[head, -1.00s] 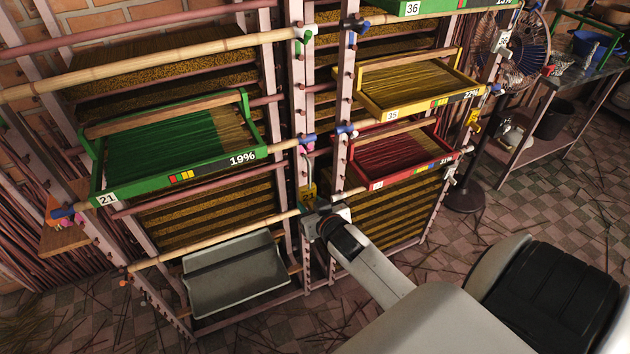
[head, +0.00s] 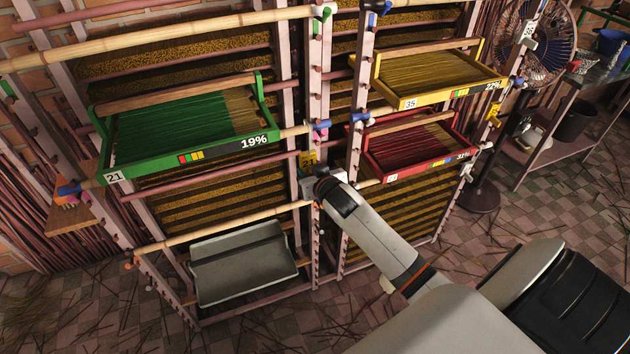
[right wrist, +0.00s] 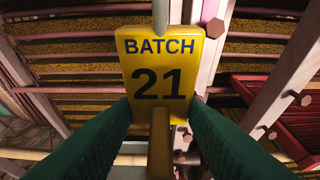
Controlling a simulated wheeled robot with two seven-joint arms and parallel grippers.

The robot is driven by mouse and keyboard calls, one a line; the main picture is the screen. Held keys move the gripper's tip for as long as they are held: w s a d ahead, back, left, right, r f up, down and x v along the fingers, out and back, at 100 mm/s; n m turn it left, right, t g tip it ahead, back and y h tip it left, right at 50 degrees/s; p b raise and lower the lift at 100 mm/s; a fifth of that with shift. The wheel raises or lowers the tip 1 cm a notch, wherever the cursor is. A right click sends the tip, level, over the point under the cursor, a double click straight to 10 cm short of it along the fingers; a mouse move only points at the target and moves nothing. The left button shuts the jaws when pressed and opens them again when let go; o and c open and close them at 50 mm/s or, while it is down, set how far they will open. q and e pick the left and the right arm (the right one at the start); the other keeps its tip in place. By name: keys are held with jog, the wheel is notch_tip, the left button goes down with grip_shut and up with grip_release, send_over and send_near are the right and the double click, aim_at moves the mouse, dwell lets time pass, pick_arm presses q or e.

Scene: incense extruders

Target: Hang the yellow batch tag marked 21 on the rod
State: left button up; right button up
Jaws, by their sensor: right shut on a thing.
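The yellow tag marked BATCH 21 (right wrist: 160,75) faces the camera in the right wrist view. My right gripper (right wrist: 160,125) is shut on it, with a dark green finger on each side of its lower part. In the head view the tag (head: 308,158) is a small yellow patch just above my right gripper (head: 318,184), in front of the middle rack posts. A pale thin rod (right wrist: 160,14) meets or overlaps the tag's top edge; I cannot tell whether it passes through the tag. The green tray marked 21 (head: 195,165) sits on the rack to the left. My left gripper is not in view.
A blue clamp (head: 320,125) sits on the post just above the tag. A red tray (head: 415,168) and a yellow tray (head: 440,95) are to the right. A grey tray (head: 245,270) hangs low at left. Pegs line the posts. A fan (head: 530,45) stands at the right.

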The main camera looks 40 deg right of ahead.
jog(key=shift+w+d+f+b, duration=0.1)
jog(key=shift+w+d+b, duration=0.1)
jog(key=shift+w+b, duration=0.4)
jog(key=shift+w+d+b, duration=0.2)
jog(key=shift+w+b, duration=0.05)
jog(key=shift+w, duration=0.55)
jog(key=shift+f+b, duration=0.6)
jog(key=shift+f, duration=0.5)
jog(key=o, duration=1)
jog(key=shift+o, duration=0.7)
jog(key=shift+o, duration=1.2)
